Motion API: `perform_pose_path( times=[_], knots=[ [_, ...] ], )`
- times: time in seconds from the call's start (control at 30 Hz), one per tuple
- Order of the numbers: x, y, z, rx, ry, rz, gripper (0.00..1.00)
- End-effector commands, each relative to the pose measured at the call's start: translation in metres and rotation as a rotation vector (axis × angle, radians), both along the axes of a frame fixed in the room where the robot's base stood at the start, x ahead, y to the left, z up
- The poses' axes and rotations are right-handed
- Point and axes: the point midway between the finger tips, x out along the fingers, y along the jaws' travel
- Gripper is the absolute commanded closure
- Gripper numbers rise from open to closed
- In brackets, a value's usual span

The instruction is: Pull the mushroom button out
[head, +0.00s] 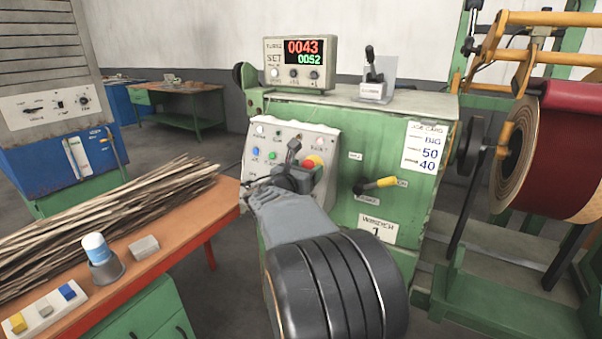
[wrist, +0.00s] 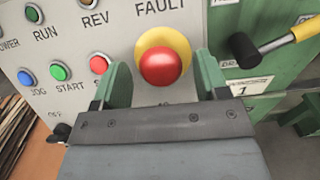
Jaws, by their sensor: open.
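The mushroom button (wrist: 161,67) is a red dome on a yellow ring, on the light grey control panel (wrist: 190,20) under the label FAULT. In the head view the red button (head: 309,163) shows just right of my gripper (head: 288,172), partly covered by it. In the wrist view my gripper (wrist: 158,88) is open, with one green finger on each side below the button. The button appears between and beyond the fingertips. I see no finger touching it. Whether it is pressed in cannot be told.
RUN, JOG, START and REV lights or buttons sit left of the mushroom button. A yellow-handled lever (head: 380,184) stands out from the green machine (head: 350,135) at the right. An orange table (head: 190,222) with a bundle of sticks is at the left.

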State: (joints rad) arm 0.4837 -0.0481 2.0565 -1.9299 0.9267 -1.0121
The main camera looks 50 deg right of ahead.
Motion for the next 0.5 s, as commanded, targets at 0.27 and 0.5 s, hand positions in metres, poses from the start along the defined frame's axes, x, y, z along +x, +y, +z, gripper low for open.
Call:
perform_pose_path(
  times=[0.27,0.5],
  knots=[
    [-0.008,0.038,0.001,0.000,-0.002,0.006,0.33],
    [-0.020,0.086,0.001,0.000,-0.001,0.007,0.33]
  ],
)
